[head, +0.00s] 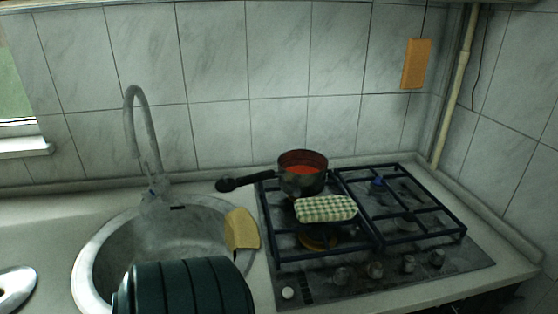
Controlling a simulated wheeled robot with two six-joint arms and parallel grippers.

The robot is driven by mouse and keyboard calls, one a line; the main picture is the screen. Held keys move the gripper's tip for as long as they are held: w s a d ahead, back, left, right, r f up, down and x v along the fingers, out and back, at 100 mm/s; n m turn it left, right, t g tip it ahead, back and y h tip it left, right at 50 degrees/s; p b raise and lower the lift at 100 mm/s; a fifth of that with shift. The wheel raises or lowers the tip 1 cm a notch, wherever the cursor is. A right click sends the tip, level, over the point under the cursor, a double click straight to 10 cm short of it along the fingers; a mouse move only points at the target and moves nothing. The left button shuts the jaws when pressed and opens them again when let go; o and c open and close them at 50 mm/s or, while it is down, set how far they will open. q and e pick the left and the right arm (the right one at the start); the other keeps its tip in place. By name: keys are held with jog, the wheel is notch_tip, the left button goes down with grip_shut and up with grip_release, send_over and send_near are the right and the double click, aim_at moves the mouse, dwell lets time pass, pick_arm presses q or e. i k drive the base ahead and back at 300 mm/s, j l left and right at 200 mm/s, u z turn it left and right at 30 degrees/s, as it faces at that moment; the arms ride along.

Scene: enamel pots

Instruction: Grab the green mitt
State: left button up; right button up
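The green mitt (326,208) has a green and white checked pattern. It lies on the left part of the gas stove's grate, just in front of a dark pot (302,181). I cannot tell whether the mitt touches the pot. Its whole upper face shows and nothing covers it. Neither of my grippers can be made out in the head view.
The pot holds something red, and its handle points left. The stove (385,279) has knobs along its front. A sink (92,262) with a tall tap (131,118) and a yellow cloth-like piece (241,230) is left. A dark green ribbed shape, unclear what, covers the sink's front.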

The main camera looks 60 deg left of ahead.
aim_at(334, 208)
jog(key=u, duration=1.7)
